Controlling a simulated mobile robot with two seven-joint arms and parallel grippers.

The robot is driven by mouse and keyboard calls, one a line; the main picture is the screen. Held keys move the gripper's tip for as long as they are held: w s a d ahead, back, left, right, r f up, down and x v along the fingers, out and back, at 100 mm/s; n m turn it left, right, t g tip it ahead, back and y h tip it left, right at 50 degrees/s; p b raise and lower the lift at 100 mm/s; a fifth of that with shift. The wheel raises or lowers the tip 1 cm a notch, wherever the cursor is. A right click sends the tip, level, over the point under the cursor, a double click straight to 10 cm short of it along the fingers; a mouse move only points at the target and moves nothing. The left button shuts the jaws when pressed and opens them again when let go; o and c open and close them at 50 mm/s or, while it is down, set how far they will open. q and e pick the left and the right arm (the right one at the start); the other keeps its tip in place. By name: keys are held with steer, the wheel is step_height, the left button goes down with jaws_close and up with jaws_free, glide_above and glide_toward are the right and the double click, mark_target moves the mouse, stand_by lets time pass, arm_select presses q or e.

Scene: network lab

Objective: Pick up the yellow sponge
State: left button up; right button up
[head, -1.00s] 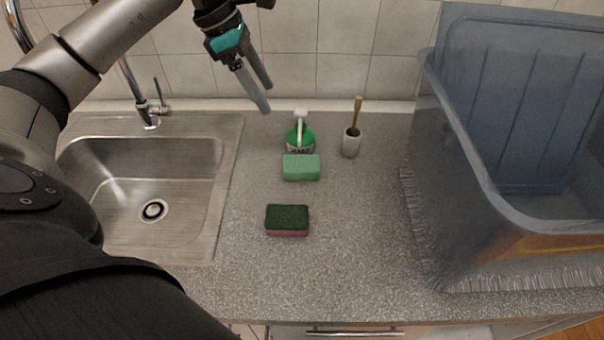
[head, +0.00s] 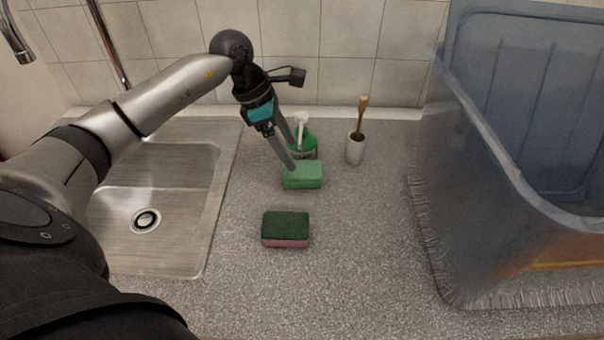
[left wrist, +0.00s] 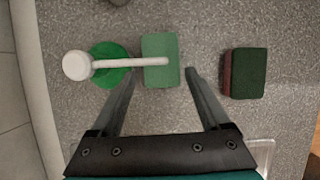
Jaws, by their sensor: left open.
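No sponge that looks yellow shows in either view. A plain green sponge (head: 302,176) lies on the grey counter, and it also shows in the left wrist view (left wrist: 160,62). A second sponge (head: 285,229), dark green on top and pink below, lies nearer; the left wrist view shows it at the right (left wrist: 247,73). My left gripper (head: 294,160) is open and empty, pointing down by the plain green sponge. In the left wrist view the sponge appears between the fingertips (left wrist: 160,73); I cannot tell whether they touch it. My right gripper is not in view.
A green bottle with a white pump (head: 305,139) stands just behind the green sponge, its spout reaching over the sponge in the wrist view. A brush in a white holder (head: 355,148) stands right of it. A large blue-grey bin (head: 450,190) fills the right; a sink (head: 170,240) lies left.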

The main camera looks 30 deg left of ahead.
mark_target(302, 169)
arm_select(q)
steer(key=shift+x, duration=2.75)
steer(key=shift+d, duration=0.15)
steer(key=shift+c, duration=0.2)
steer(key=shift+r, duration=0.1)
steer(key=c, duration=0.9)
